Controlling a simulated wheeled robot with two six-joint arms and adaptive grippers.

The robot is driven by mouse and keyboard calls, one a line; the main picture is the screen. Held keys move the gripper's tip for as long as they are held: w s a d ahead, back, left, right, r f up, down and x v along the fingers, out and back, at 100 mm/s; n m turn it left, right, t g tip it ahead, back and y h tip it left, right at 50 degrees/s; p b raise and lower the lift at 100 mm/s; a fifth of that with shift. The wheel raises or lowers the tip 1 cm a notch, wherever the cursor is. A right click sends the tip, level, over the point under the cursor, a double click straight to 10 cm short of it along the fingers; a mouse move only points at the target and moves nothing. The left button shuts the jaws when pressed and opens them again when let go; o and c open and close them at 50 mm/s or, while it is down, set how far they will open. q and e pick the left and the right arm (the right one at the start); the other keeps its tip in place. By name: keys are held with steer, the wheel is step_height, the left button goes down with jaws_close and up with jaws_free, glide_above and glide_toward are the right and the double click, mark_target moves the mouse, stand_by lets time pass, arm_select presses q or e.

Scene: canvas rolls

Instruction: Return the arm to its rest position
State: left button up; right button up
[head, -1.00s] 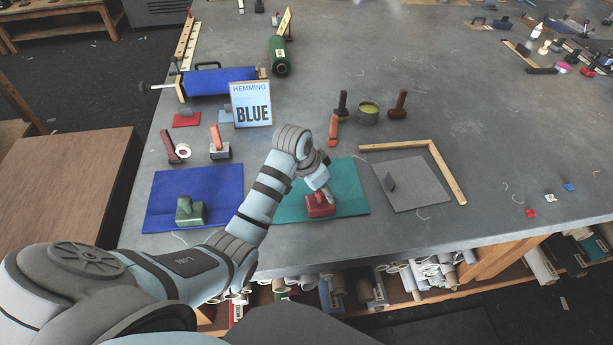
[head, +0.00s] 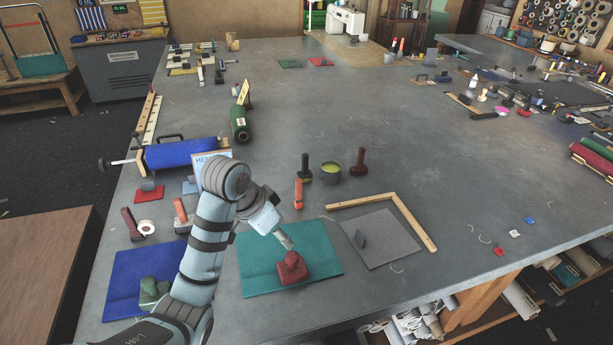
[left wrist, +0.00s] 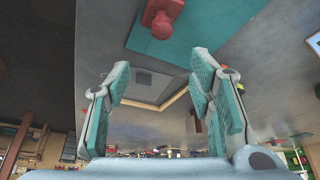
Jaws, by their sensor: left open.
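My left arm comes in from the lower left in the head view. Its gripper (head: 287,241) is above the teal mat (head: 325,262), just above and apart from the red block with a knob (head: 292,268). In the left wrist view the two finger pads (left wrist: 163,95) are wide apart with nothing between them. The red block (left wrist: 162,18) shows there at the top on the teal mat (left wrist: 205,25). A blue mat (head: 125,270) with a green knobbed block (head: 152,291) lies to the left, partly behind my arm. My right gripper is not in view.
A grey mat (head: 395,245) with a wooden L-shaped frame (head: 412,218) lies to the right. The table's middle is largely clear.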

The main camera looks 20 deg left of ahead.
arm_select(q)
steer(key=shift+s+f, duration=0.2)
steer(key=shift+s, duration=0.2)
steer(key=s+d+f+n+y, duration=0.1)
steer(key=s+d+f+n, duration=0.1)
steer(key=s+f, duration=0.9)
steer(key=s+a+f+n+y, duration=0.1)
steer(key=s+f, duration=0.2)
steer(key=s, duration=0.4)
steer(key=s+a+f+n+y, duration=0.1)
steer(key=s+f, duration=0.1)
steer(key=s, duration=0.5)
step_height(320, 180, down, 22)
steer(key=s+g+b, duration=0.2)
steer(key=b, duration=0.1)
steer(key=s+f+n+g+b, duration=0.1)
steer(key=s+f+b, duration=0.1)
steer(key=s+f, duration=1.1)
step_height(320, 180, down, 2)
steer(key=shift+s+a+f+b, duration=0.15)
steer(key=shift+s+a+b, duration=0.1)
steer(key=shift+a+b, duration=0.1)
